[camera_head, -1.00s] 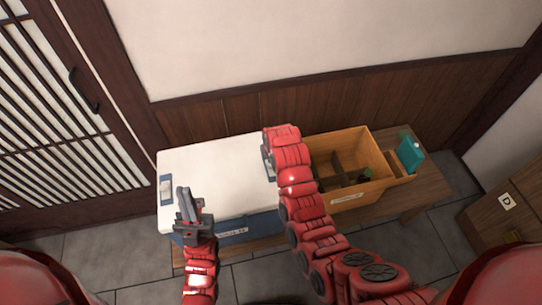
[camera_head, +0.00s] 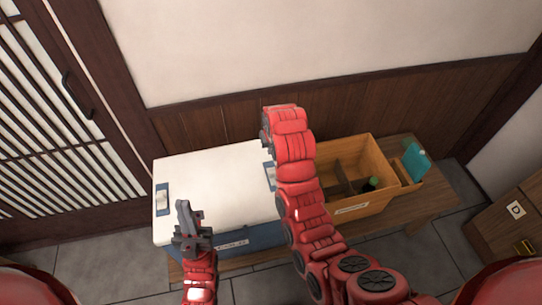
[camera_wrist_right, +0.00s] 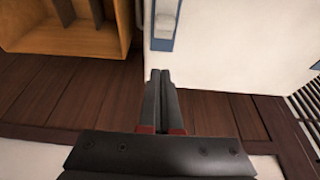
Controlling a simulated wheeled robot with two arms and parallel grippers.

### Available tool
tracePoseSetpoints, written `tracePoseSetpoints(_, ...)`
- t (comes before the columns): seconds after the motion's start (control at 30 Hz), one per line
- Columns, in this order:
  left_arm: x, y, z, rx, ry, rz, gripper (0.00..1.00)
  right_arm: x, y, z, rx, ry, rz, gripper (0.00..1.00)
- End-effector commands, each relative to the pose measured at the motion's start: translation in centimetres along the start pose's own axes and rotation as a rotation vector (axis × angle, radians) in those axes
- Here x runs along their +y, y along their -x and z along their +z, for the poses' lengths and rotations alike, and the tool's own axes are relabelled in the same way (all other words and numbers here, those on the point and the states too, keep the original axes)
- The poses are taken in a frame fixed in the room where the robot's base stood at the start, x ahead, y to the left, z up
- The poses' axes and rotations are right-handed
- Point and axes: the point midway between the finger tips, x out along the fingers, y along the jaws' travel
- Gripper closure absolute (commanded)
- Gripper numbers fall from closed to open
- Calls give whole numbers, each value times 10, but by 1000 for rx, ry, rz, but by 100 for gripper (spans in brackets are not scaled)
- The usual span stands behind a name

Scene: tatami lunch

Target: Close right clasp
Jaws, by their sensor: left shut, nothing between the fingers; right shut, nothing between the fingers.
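A cooler box with a white lid (camera_head: 215,185) and a blue body (camera_head: 262,236) stands on the low wooden table. The right clasp (camera_head: 269,177), a light latch on a blue plate, is partly hidden by my right arm. It also shows at the top of the right wrist view (camera_wrist_right: 164,22); whether it is latched I cannot tell. My right gripper (camera_wrist_right: 160,74) is shut and empty, apart from the clasp and just below it in that view. My arm hides it in the head view. My left gripper (camera_head: 184,207) is shut and empty over the front left of the cooler.
The left clasp (camera_head: 162,199) is on the lid's left side. An orange-brown wooden box (camera_head: 378,205) with dividers and a dark green item (camera_head: 371,184) stands close right of the cooler. A teal item (camera_head: 416,162) is beyond it. A wood-panelled wall (camera_head: 230,120) runs behind.

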Motion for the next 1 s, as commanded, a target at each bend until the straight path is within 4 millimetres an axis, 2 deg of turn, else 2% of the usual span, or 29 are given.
tracePoseSetpoints(0.03, -1, -13, -2, -1, 0, 0, 100, 0, 14, -3, 2, -1, -1, 100)
tracePoseSetpoints(0.07, -1, -17, -3, 0, 0, 0, 100, -1, 17, -2, 1, -1, -2, 100)
tracePoseSetpoints(0.27, -1, -25, -4, 0, 0, 0, 100, 0, 26, -1, 0, -1, 0, 100)
tracePoseSetpoints(0.83, -1, -24, -4, 0, 0, 0, 100, 0, 24, 0, 2, -1, 0, 100)
tracePoseSetpoints(0.93, -1, -24, -4, 0, 0, 0, 100, 4, 19, -6, 41, -4, 6, 100)
tracePoseSetpoints(1.0, -1, -24, -4, 0, 0, 0, 100, 11, 12, -17, 112, -10, 18, 100)
